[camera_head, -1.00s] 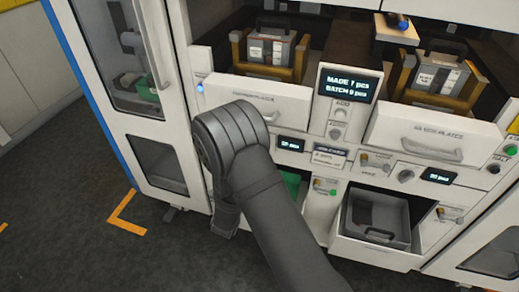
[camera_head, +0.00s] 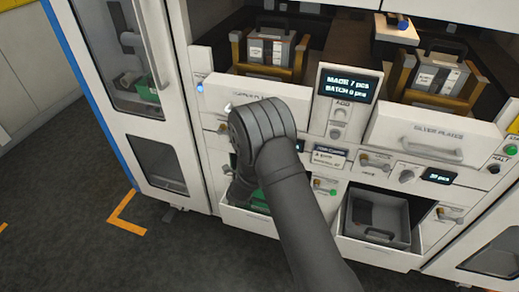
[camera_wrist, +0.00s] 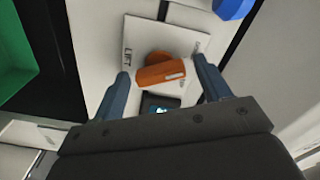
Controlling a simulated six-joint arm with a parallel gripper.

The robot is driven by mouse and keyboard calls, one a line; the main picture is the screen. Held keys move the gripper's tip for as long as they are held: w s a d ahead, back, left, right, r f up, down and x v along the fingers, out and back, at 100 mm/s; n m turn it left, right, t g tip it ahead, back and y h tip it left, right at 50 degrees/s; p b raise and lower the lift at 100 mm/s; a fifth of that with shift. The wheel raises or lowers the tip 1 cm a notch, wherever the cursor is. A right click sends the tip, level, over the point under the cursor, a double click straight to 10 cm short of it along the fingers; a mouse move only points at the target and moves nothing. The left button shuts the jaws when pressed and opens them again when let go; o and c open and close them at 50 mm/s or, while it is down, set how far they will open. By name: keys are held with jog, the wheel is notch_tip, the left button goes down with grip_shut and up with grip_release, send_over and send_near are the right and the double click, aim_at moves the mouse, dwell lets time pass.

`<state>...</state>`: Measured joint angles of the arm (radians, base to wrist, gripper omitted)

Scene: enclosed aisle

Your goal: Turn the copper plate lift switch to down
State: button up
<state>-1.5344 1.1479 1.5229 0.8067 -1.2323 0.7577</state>
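In the wrist view an orange-brown switch handle (camera_wrist: 165,73) sits on a white panel marked LIFT at its left. My gripper (camera_wrist: 160,66) is open, with one blue-grey finger on each side of the handle in the picture. Gaps show between the handle and both fingers; I cannot tell how deep the fingers reach. The handle lies nearly level, tilted slightly up to the right. In the head view my arm hides the gripper and this switch, below the left drawer (camera_head: 225,90), whose label is partly covered.
A small dark display (camera_wrist: 160,103) lies below the handle, and a blue part (camera_wrist: 232,8) is at upper right. The head view shows a green tray (camera_head: 258,200) at lower left, the silver plates drawer (camera_head: 425,135), an open grey bin (camera_head: 378,218) and a counter screen (camera_head: 346,87).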

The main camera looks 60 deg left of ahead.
jog(key=c, duration=0.8)
jog(key=shift+n, duration=0.3)
jog(key=o, duration=1)
jog(key=shift+c, duration=0.2)
jog(key=v, duration=1.7)
jog(key=shift+s+d, duration=0.2)
jog(key=shift+r, duration=0.1)
